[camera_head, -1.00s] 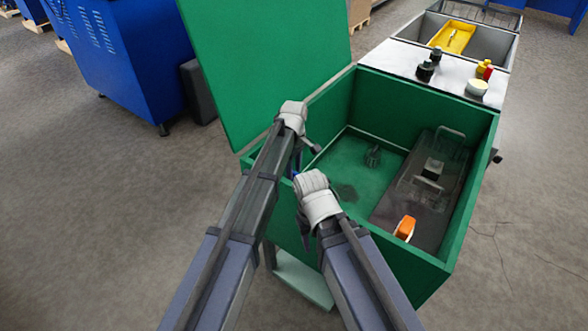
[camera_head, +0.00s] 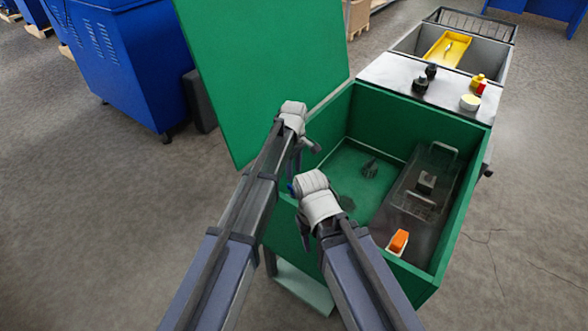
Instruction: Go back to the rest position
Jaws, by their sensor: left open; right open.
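My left gripper (camera_head: 306,146) is at the left edge of the open green box (camera_head: 470,165), near the foot of its raised lid (camera_head: 265,70). My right gripper (camera_head: 300,215) is lower, over the box's near left wall. Both are open, and I see nothing held in either. Their fingers are partly hidden behind the white wrist parts. Inside the box, a dark tray with handles (camera_head: 405,205) lies on the right side. An orange and white item (camera_head: 397,242) is at its near end. A small dark object (camera_head: 370,168) lies on the green floor.
Behind the box is a white top (camera_head: 400,75) with dark bottles (camera_head: 420,85), red and yellow bottles (camera_head: 479,83) and a pale bowl (camera_head: 469,102). Beyond it, a yellow tray (camera_head: 448,48) lies in a grey bin. A blue cabinet (camera_head: 125,65) stands at the left. The left floor is clear.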

